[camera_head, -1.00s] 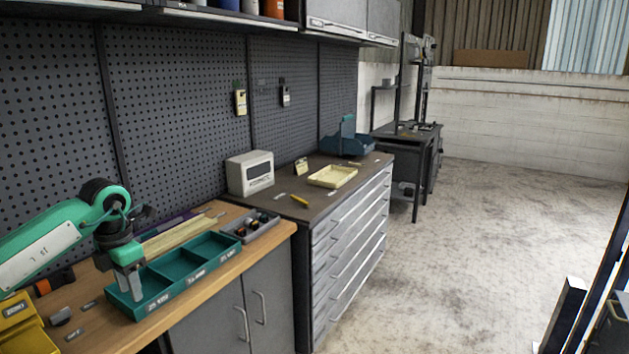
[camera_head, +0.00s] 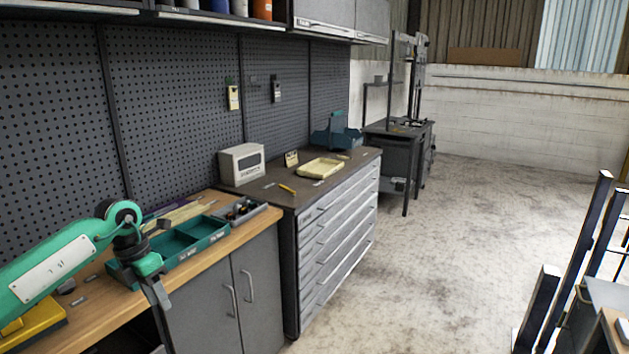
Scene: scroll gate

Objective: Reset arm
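My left arm, green with a pale plate, reaches in from the left edge in the head view. Its gripper (camera_head: 158,292) points down in front of the wooden workbench's front edge, beside the teal divided tray (camera_head: 185,262). The fingers are seen nearly edge-on, so their gap cannot be made out. No object shows in them. The arm's wrist covers part of the tray's left end. My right gripper is not in view.
The wooden bench (camera_head: 100,326) has a yellow bin (camera_head: 35,325) at its near left and a grey tray of small parts (camera_head: 240,212). A grey drawer cabinet (camera_head: 340,225) stands beyond. Dark upright bars (camera_head: 575,262) stand at right; the floor between (camera_head: 440,260) is clear.

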